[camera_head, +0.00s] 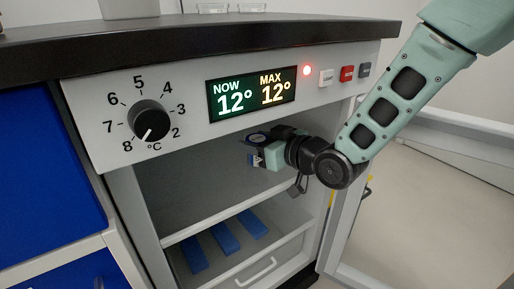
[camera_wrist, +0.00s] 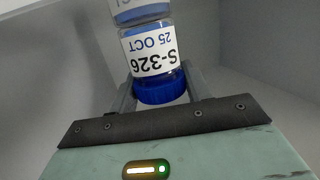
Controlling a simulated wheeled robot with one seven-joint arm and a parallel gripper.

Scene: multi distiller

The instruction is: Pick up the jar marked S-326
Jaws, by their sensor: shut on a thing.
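The jar marked S-326 (camera_wrist: 152,52) shows in the wrist view with a blue lid and a white label reading "S-326, 25 OCT", upside down in the picture. My gripper (camera_wrist: 160,86) is shut on it, one finger on each side near the lid. In the head view my gripper (camera_head: 254,154) is inside the upper part of the open cooler; a small dark blue and white shape shows at its fingers, mostly hidden. Beyond the jar, at the top of the wrist view, another blue band and white label (camera_wrist: 125,8) are partly visible; I cannot tell whether they touch the held jar.
The cooler's shelf (camera_head: 225,212) lies below my gripper, with blue items (camera_head: 224,238) and a drawer (camera_head: 268,268) beneath it. The control panel (camera_head: 210,135) and dark worktop (camera_head: 200,42) are above. The open door (camera_head: 440,130) stands at the right.

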